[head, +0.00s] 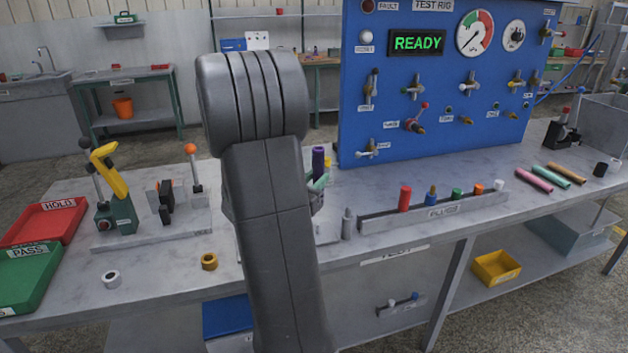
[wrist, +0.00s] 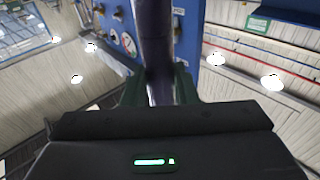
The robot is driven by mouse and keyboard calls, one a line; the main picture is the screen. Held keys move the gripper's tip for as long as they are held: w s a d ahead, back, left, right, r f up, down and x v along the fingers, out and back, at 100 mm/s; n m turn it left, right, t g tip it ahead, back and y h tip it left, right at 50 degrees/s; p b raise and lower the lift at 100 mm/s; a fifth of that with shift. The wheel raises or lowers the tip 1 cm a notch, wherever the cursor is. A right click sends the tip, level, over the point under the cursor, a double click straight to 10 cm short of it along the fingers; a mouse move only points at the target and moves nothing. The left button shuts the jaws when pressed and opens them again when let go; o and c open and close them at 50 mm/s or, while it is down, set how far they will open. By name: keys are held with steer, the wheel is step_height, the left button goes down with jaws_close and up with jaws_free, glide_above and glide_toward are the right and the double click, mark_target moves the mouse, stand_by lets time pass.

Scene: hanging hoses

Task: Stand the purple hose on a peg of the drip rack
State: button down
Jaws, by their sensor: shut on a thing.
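The purple hose (head: 318,160) stands roughly upright in the head view, just right of my arm. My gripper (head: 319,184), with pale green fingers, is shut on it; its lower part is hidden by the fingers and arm. In the wrist view the hose (wrist: 154,40) rises dark between the two fingers of my gripper (wrist: 160,90). A grey plate edge (head: 327,233) shows below the gripper, with a grey upright peg (head: 347,224) beside it. This may be the drip rack; most of it is hidden behind my arm, and hose-to-peg contact cannot be seen.
A plug rail (head: 432,214) with several coloured plugs stands to the right, before the blue test rig (head: 440,80). Loose hoses (head: 550,174) lie at the far right. A lever fixture (head: 115,210), red tray (head: 45,222) and green tray (head: 28,275) stand left.

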steer(key=shift+f+b, duration=2.45)
steer(key=shift+f, duration=0.45)
steer(key=shift+f+b, duration=1.2)
steer(key=shift+b, duration=0.05)
steer(key=shift+r, duration=0.15)
steer(key=shift+r+p, duration=0.8)
steer(key=shift+f+b, duration=0.9)
steer(key=shift+b, duration=0.05)
stand_by(0.9)
steer(key=c, duration=1.1)
jaws_free()
step_height(320, 180, up, 10)
steer(key=shift+r+p, duration=0.1)
steer(key=shift+p, duration=1.05)
